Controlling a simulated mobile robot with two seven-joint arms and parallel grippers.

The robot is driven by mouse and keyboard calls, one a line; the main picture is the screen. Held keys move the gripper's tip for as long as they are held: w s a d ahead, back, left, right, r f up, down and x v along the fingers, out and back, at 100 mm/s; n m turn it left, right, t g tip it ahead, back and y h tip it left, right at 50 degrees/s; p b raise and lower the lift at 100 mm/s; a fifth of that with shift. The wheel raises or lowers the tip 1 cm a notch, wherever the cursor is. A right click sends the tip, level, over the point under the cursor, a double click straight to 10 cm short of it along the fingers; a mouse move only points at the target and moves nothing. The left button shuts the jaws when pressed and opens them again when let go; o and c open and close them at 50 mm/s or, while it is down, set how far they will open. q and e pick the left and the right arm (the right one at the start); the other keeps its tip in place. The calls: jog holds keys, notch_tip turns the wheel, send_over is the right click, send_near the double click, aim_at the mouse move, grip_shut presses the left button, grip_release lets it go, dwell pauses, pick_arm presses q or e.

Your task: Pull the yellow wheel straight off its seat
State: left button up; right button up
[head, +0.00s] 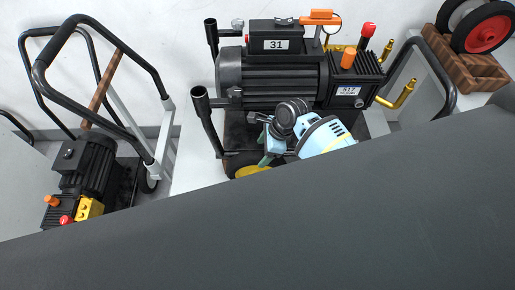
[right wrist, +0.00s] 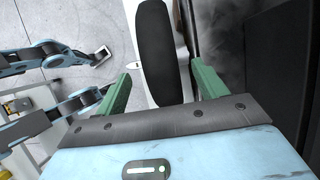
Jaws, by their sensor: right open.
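The yellow wheel (head: 252,171) shows in the head view only as a yellow patch and part of a black tyre at the lower front of the middle washer. Its lower part is hidden behind a dark grey surface. In the right wrist view its black tyre (right wrist: 160,50) is seen edge-on. My right gripper (right wrist: 161,75) is open, with one green finger on each side of the tyre. A gap shows on the left side; on the right side I cannot tell whether the finger touches. In the head view the right gripper (head: 265,160) is at the wheel, partly hidden. My left gripper is not seen.
The middle washer (head: 272,75) carries a "31" label and has black handles close to my right arm. Another washer cart (head: 88,165) stands at the left. Red-hubbed wheels (head: 488,33) rest on a brown wooden rack (head: 470,70) at the upper right.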

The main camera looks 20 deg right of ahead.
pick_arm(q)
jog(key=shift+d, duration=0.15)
pick_arm(e)
jog(key=shift+f, duration=0.25)
jog(key=b+x, duration=0.2)
jog(key=x, duration=0.4)
jog(key=shift+a+f, duration=0.15)
jog(key=shift+f, duration=0.05)
jog(key=shift+w+a+f, duration=0.1)
jog(key=shift+a+f, duration=0.1)
jog(key=shift+f, duration=0.15)
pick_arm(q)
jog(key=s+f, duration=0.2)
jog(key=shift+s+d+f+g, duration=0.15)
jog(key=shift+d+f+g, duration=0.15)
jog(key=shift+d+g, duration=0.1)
pick_arm(e)
grip_shut()
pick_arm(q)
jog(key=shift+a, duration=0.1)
